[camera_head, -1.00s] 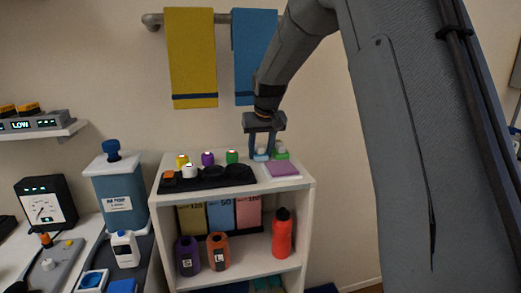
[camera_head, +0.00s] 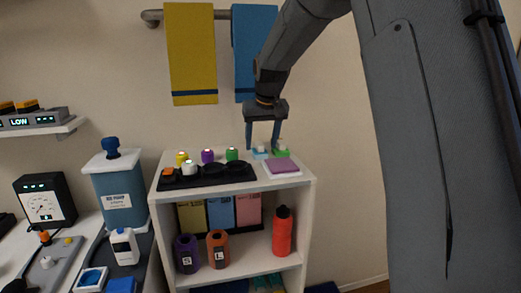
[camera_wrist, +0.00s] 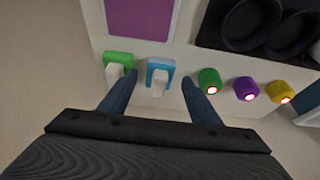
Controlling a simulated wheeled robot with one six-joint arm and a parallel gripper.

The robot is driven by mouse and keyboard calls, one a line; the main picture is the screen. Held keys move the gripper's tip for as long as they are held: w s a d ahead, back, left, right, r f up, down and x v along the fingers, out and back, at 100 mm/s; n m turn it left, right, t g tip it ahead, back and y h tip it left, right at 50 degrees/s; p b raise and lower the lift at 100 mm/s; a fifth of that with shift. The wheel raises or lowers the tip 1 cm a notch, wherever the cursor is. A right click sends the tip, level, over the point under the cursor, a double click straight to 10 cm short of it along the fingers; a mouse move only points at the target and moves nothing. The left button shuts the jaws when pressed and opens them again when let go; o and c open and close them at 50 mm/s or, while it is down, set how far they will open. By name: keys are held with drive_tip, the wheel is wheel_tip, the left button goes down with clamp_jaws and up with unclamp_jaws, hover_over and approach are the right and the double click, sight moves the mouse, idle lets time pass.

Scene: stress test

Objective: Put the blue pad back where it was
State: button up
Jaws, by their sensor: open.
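A small light-blue piece with a white block (camera_wrist: 159,68) stands on the white cabinet top, beside a like green piece (camera_wrist: 118,60). Both also show in the head view, blue (camera_head: 259,154) and green (camera_head: 281,151). I cannot tell for sure that the light-blue piece is the blue pad; a flat blue panel (camera_head: 221,214) also stands on the shelf below. My gripper (camera_head: 262,148) is open and empty above the light-blue piece. In the wrist view its fingers (camera_wrist: 159,80) are spread to either side of it, apart from it.
A purple pad (camera_head: 282,166) lies on the cabinet top in front. A black tray (camera_head: 207,177) with round wells is to its left. Green (camera_wrist: 209,80), purple (camera_wrist: 246,88) and yellow (camera_wrist: 279,92) capped pieces stand nearby. Two towels hang behind; the yellow towel (camera_head: 191,50) is left.

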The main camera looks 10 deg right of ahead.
drive_tip(key=b+v, duration=0.1)
drive_tip(key=v, duration=0.8)
drive_tip(key=shift+b, duration=0.35)
